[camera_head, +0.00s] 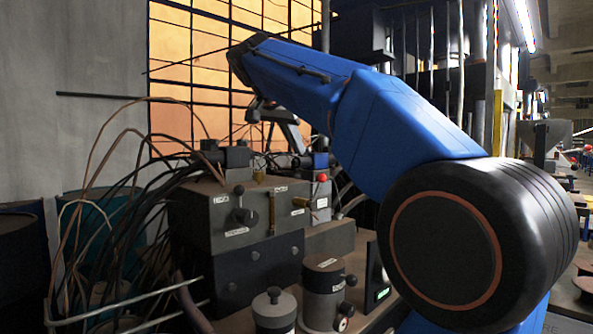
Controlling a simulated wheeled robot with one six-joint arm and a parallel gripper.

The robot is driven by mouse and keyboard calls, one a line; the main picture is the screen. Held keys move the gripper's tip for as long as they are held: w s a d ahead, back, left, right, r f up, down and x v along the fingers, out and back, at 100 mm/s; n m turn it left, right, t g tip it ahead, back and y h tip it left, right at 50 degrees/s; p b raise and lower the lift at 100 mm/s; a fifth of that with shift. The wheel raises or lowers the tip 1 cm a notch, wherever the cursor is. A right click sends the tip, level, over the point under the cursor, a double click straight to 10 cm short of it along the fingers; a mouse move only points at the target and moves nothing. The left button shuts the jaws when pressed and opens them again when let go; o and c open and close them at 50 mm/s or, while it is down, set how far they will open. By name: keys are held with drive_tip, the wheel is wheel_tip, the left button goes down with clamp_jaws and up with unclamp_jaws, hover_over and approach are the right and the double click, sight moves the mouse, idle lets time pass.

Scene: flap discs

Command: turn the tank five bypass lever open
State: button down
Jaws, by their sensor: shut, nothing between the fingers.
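A grey control box (200,215) stands left of centre, below my raised blue arm. On its front is a dark lever or knob (242,212) with a round black ball at its top. A red ball knob (321,178) shows at the box's right end, near a dark stem. Several small white labels are too small to read, so I cannot tell which handle is the tank five bypass lever or how it is set. My arm reaches up and left over the box. I cannot make out my gripper's fingers; the far end of the arm is hidden or unclear.
Many dark and brown cables (125,195) loop from the box's left side. A grey cylinder with black knobs (323,290) and a smaller capped cylinder (273,312) stand in front. A small green display (382,294) is to their right. A barred window (180,75) is behind.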

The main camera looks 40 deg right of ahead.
sight(322, 175)
drive_tip(key=x, duration=0.8)
drive_tip(key=d+r+x, duration=0.1)
drive_tip(key=x, duration=0.4)
drive_tip(key=shift+d, duration=0.15)
drive_tip(key=shift+d, duration=0.1)
drive_tip(key=shift+w+d+f+m+g+y, duration=0.15)
drive_tip(key=shift+d+m+g+y, duration=0.2)
drive_tip(key=shift+d+y, duration=0.9)
drive_tip(key=d+f+y, duration=0.3)
drive_tip(key=d+f, duration=0.2)
drive_tip(key=d, duration=0.1)
drive_tip(key=shift+w+d+f, duration=0.2)
drive_tip(key=shift+w+f, duration=0.2)
drive_tip(key=shift+w, duration=0.05)
drive_tip(key=shift+f+g, duration=0.15)
drive_tip(key=shift+g, duration=0.1)
